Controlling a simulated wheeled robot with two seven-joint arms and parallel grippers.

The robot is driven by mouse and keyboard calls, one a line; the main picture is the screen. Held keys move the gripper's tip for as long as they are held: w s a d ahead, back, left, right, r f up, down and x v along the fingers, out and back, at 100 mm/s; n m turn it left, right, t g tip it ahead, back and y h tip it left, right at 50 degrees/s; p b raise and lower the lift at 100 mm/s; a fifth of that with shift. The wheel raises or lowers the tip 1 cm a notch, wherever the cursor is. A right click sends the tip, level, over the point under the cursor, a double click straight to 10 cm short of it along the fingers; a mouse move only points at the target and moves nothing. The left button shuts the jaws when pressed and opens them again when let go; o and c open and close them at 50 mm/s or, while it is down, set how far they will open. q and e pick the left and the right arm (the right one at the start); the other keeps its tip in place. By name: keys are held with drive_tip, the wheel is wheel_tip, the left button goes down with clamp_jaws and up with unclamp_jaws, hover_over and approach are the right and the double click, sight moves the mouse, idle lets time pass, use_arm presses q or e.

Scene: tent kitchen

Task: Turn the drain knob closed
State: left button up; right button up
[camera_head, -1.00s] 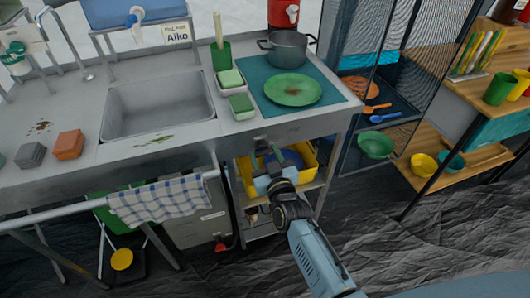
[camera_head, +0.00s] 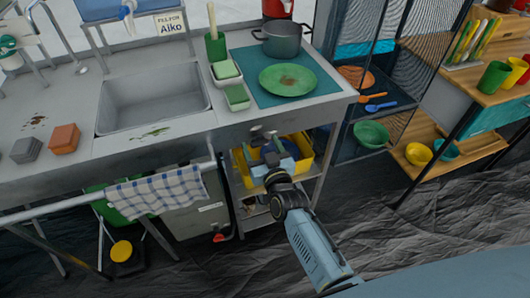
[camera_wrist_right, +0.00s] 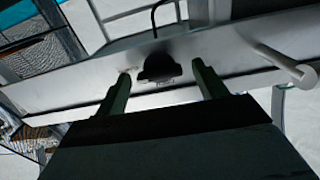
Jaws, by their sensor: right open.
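In the right wrist view a dark rounded knob (camera_wrist_right: 158,66) with a small label beside it sits on a grey metal panel, between my open fingertips in the picture. It looks like the drain knob; whether the fingers touch it cannot be told. The right gripper also shows in the wrist view (camera_wrist_right: 160,70), open and empty. My left gripper is not in view.
A yellow bin (camera_head: 302,160) stands on the shelf behind my right gripper. A towel (camera_head: 160,193) hangs on a rail to the left. A red valve-like part (camera_head: 218,238) is low below the counter. A green plate (camera_head: 287,80) and pot (camera_head: 281,38) are on the counter above.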

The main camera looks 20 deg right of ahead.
drive_tip(key=shift+s, duration=0.35)
use_arm(q)
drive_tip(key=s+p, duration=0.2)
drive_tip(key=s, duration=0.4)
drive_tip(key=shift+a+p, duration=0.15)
drive_tip(key=shift+p, duration=0.2)
use_arm(e)
drive_tip(key=s, duration=1.2)
drive_tip(key=shift+s+d, duration=0.25)
drive_tip(key=shift+s, duration=0.05)
